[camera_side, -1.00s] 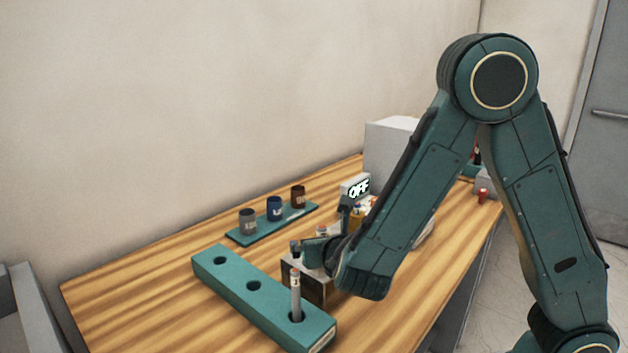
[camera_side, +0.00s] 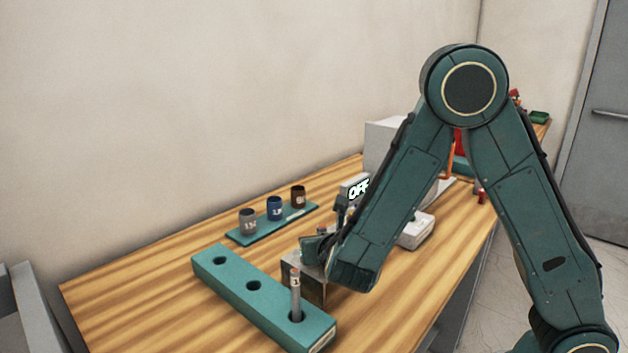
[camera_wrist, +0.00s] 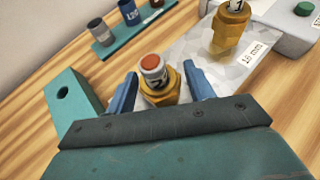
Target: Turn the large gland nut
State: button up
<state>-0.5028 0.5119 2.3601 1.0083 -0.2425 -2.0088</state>
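My gripper (camera_wrist: 160,90) is open in the wrist view, with its two blue fingers apart. A brass hex gland nut (camera_wrist: 157,94) with a red-topped grey post marked with a digit shows between the fingers, with gaps on both sides. A second brass gland nut (camera_wrist: 232,30), marked 1, stands farther back on the metal plate (camera_wrist: 198,48) beside a "16 mm" label. I cannot tell for sure which nut is the large one. In the side view my wrist hides most of the fingers and nuts above the metal block (camera_side: 316,290).
A teal block with holes (camera_side: 236,272) holds an upright grey pin (camera_side: 295,287). Grey, blue and brown cups stand on a teal tray (camera_side: 246,236) at the back.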

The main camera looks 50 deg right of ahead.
jog(key=c, duration=0.7)
jog(key=shift+o, duration=0.2)
jog(key=shift+n+y, duration=0.3)
jog(key=shift+n+t+y, duration=0.7)
jog(key=shift+n+y, duration=0.5)
jog(key=shift+n+t+y, duration=0.4)
jog(key=shift+n+y, duration=0.3)
jog(key=shift+f+n+y, duration=0.1)
jog(key=shift+n+y, duration=0.7)
jog(key=shift+y, duration=0.2)
jog(key=shift+c, duration=0.5)
jog(key=shift+n+y, duration=0.3)
